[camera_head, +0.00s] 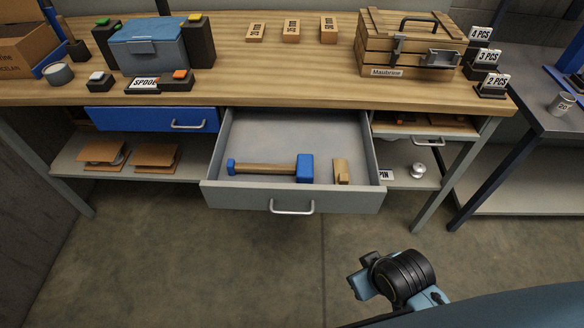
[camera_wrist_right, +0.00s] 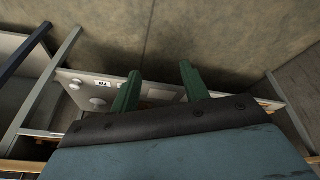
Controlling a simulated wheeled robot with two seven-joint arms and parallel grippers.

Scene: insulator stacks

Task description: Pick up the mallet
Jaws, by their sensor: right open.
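The mallet (camera_head: 270,168) lies flat in the open grey drawer (camera_head: 290,199) under the workbench in the head view. Its wooden handle has a blue end at the left, and its blue head (camera_head: 305,168) is at the right. My right gripper (camera_wrist_right: 160,87) shows in the right wrist view as two green fingers, apart and with nothing between them. The mallet cannot be made out in that view. In the head view, part of my right arm (camera_head: 398,277) is in front of the drawer, low and to the right. My left gripper is not in view.
A small wooden block (camera_head: 341,171) lies right of the mallet's head in the drawer. The workbench top (camera_head: 260,82) overhangs the drawer's back. A closed blue drawer (camera_head: 150,120) is to the left. The floor (camera_head: 230,260) before the drawer is clear.

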